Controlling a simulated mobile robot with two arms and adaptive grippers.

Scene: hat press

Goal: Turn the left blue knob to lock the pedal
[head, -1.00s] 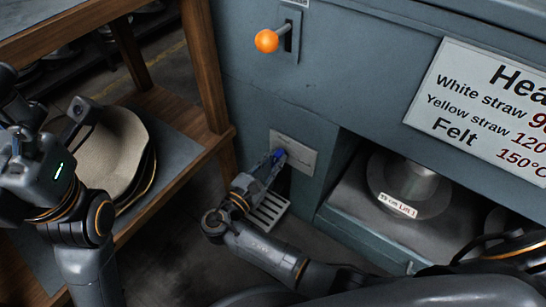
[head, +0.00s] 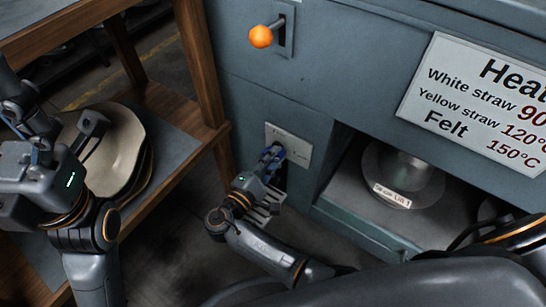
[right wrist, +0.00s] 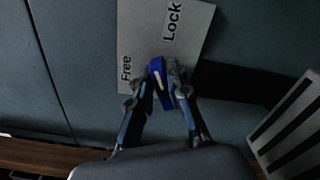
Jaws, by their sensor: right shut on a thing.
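The blue knob (right wrist: 158,84) sits on a grey plate (right wrist: 140,30) marked "Free" and "Lock". My right gripper (right wrist: 162,75) is shut on the knob, with one finger on each side. A pale line shows on the knob, between the two words' ends; I cannot tell which word it points at. In the head view the plate (head: 300,150) is low on the machine front, and my right gripper (head: 274,152) hides most of the knob. The slatted pedal (head: 262,214) is below, partly behind my right arm. My left gripper (head: 62,125) is open and empty at the left.
An orange-balled lever (head: 261,37) is above the plate. An open bay with a round metal mould (head: 405,185) is to the right, under a heat sign (head: 480,105). A wooden rack with hats (head: 120,150) stands left, near my left gripper.

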